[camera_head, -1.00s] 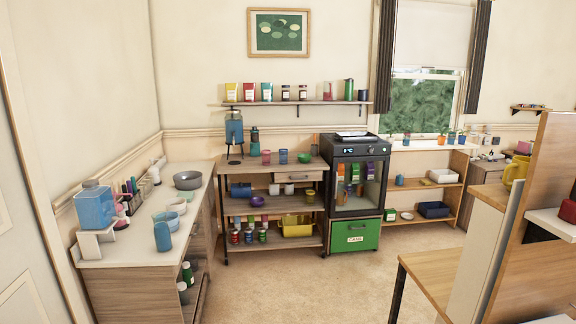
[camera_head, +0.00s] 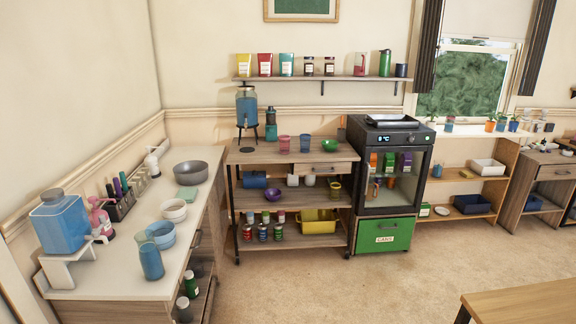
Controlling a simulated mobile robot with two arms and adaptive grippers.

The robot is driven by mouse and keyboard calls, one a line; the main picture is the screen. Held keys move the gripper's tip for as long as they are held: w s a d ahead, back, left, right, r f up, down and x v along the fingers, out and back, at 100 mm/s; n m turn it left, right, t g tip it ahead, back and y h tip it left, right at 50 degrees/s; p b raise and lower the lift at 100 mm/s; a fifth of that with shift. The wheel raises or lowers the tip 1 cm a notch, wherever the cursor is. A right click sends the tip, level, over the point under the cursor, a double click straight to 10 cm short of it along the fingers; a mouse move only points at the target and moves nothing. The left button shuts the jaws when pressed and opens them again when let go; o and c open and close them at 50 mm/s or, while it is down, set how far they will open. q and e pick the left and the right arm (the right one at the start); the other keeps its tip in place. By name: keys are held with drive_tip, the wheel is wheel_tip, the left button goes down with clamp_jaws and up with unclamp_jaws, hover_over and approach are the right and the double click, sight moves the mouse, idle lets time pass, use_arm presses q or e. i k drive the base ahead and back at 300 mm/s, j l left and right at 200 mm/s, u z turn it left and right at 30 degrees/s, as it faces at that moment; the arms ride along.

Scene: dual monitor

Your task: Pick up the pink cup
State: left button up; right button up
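The pink cup (camera_head: 284,143) stands upright on the top shelf of the wooden cart (camera_head: 255,157) against the back wall. A blue cup (camera_head: 305,144) stands just to its right, with a small gap.
A counter (camera_head: 122,262) with a blue dispenser, bowls and bottles runs along the left wall. A black glass-door fridge (camera_head: 392,165) stands right of the cart. A wooden table (camera_head: 530,302) juts in at bottom right. The carpet (camera_head: 340,285) before the cart is clear.

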sight(284, 140)
drive_tip(key=i+u, duration=0.15)
drive_tip(key=i, duration=1.65)
